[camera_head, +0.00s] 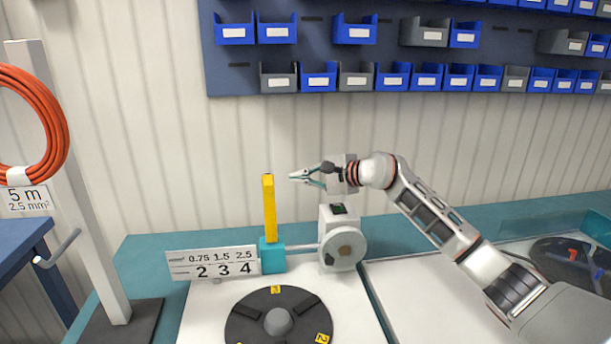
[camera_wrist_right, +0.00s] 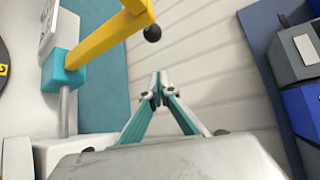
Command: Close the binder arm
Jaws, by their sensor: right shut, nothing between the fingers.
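The yellow binder arm (camera_head: 269,208) stands upright on a teal block (camera_head: 271,256), and its top end is free. In the right wrist view the yellow arm (camera_wrist_right: 100,38) crosses the upper left, with a black knob (camera_wrist_right: 152,33) near its end. The teal block shows there too (camera_wrist_right: 62,74). My right gripper (camera_head: 292,177) is level with the arm's upper part, a little to its right. It is shut and empty, and in the wrist view its fingertips (camera_wrist_right: 160,78) appear apart from the yellow arm. My left gripper is in neither view.
A grey housing with a round wheel (camera_head: 343,248) stands right of the teal block, joined by a metal rod. A white sign with numbers (camera_head: 213,264) is to the left. A black turntable (camera_head: 248,328) lies in front. Blue bins (camera_head: 354,32) hang on the wall.

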